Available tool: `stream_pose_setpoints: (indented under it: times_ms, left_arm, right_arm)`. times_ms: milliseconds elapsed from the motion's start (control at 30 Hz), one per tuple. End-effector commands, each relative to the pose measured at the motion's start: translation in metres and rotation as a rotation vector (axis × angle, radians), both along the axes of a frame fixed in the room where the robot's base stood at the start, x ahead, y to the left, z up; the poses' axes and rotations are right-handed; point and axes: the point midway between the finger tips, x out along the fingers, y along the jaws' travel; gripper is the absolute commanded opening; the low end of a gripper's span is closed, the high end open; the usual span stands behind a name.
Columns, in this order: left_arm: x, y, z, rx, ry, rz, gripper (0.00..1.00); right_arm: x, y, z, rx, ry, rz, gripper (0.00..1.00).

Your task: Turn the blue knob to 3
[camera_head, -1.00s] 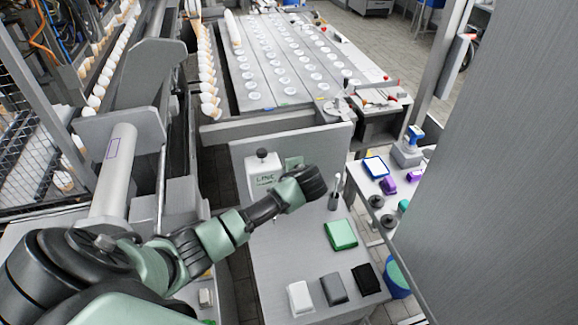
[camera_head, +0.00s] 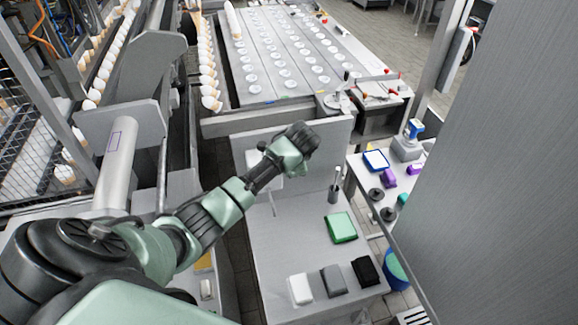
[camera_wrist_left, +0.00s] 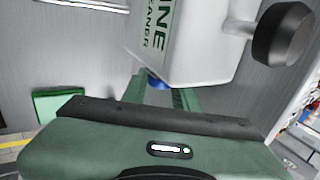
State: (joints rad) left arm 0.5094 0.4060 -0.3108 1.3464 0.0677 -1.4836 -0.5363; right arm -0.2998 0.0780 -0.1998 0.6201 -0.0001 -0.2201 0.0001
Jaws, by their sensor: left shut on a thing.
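A blue knob (camera_wrist_left: 157,83) shows as a small patch between my left fingers in the left wrist view, below the lower edge of a white container (camera_wrist_left: 190,50). My left gripper (camera_wrist_left: 159,90) is shut on the knob. Its dial marks and the number it points to are hidden. In the head view the white container (camera_head: 266,180) is mostly covered by my left arm, and the knob and fingertips are hidden behind my left wrist. My right gripper is not in view.
The grey table holds a green box (camera_head: 341,227), a cup with tools (camera_head: 334,192), and white, grey and black blocks at its front edge. A grey upright panel (camera_head: 335,150) stands behind. A black round cap (camera_wrist_left: 284,35) juts close to my left gripper.

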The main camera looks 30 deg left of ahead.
Motion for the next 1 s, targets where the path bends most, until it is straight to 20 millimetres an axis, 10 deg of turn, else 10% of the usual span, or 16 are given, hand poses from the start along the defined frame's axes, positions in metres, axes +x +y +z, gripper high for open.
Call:
stream_pose_setpoints:
  times_ms: [133, 167, 200, 600, 1000]
  left_arm:
    - [0.000, 0.000, -0.001, -0.001, 0.002, 0.000, 0.00]
    - [0.000, 0.000, -0.001, -0.001, 0.002, 0.000, 0.37]
    - [0.000, 0.000, -0.001, 0.000, 0.001, 0.000, 0.48]
    - [-0.001, -0.002, 0.003, 0.000, -0.002, 0.000, 0.49]
    - [-0.020, -0.025, 0.055, -0.001, -0.002, 0.000, 0.49]
  right_arm:
    - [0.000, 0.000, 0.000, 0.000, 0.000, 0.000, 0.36]
    - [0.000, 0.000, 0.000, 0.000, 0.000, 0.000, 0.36]
    - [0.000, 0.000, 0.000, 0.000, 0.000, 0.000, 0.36]
    - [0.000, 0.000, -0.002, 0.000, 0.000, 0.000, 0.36]
    - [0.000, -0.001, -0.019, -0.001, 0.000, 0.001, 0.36]
